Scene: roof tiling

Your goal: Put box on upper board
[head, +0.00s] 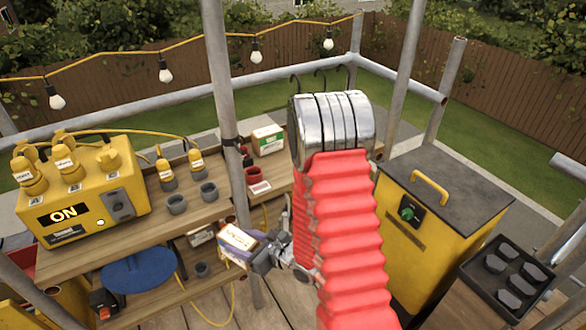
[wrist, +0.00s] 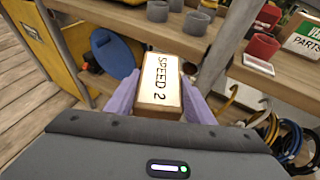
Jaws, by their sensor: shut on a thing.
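A small cardboard box (head: 237,239) with a white top label is held by my gripper (head: 252,254) in the head view. In the wrist view the box (wrist: 160,82) reads "SPEED 2" and sits between the two purple fingers of my gripper (wrist: 156,98), which are shut on it. The upper board (head: 152,226) is the wooden shelf top at the left; its edge also crosses the top of the wrist view (wrist: 128,17). In the head view the box appears just past the board's front edge, near the grey post. The box's underside is hidden.
A lower board carries a blue disc (head: 137,268). A grey post (head: 222,80) rises close by. Bare wood shows in front of the cups.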

